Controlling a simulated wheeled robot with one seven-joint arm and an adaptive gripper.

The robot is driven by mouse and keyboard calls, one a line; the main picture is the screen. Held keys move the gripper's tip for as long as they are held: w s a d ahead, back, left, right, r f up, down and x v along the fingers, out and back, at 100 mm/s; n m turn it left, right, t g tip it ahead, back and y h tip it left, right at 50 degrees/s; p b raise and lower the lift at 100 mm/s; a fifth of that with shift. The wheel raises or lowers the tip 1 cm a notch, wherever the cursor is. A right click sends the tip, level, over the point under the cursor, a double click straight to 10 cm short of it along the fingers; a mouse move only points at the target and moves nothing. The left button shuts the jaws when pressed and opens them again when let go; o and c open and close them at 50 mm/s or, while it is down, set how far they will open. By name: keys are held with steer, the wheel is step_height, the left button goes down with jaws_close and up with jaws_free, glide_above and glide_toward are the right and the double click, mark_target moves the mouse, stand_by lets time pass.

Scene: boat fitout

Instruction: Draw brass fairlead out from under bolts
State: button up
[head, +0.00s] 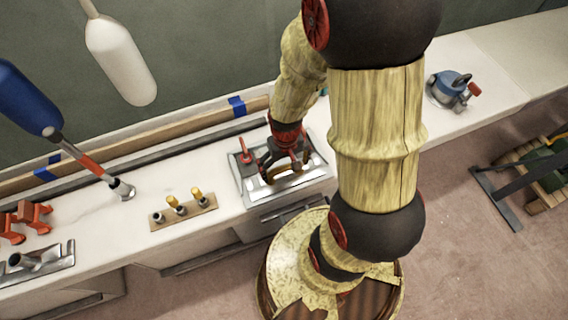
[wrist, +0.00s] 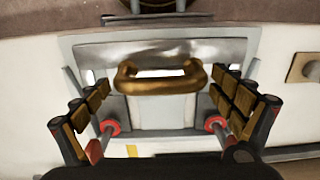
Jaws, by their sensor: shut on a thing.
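The brass fairlead (wrist: 160,86) is a rounded bar with bent ends, lying across the metal fitting in the wrist view. In the head view it shows as a small brown-gold curve (head: 271,175) under my gripper. My gripper (wrist: 161,82) has a finger at each end of the fairlead and is shut on it. Two bolts with red collars, a left one (wrist: 110,127) and a right one (wrist: 215,124), stand on the near side of the fairlead. One red bolt (head: 243,149) shows in the head view. My gripper (head: 284,165) hides much of the fitting there.
The metal tray-like fitting (head: 252,191) sits on the white counter (head: 110,205). A wooden block (head: 184,217) with several pegs lies to its left. A blue-and-red tool (head: 453,90) stands far right. A white fender (head: 121,60) hangs behind.

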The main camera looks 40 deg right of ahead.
mark_target(286, 167)
steer(key=o, duration=1.4)
steer(key=shift+s, duration=0.1)
steer(key=shift+w+r, duration=0.2)
steer(key=shift+r, duration=0.4)
step_height(286, 167, up, 11)
steer(key=shift+s+f, duration=0.1)
steer(key=shift+s, duration=0.05)
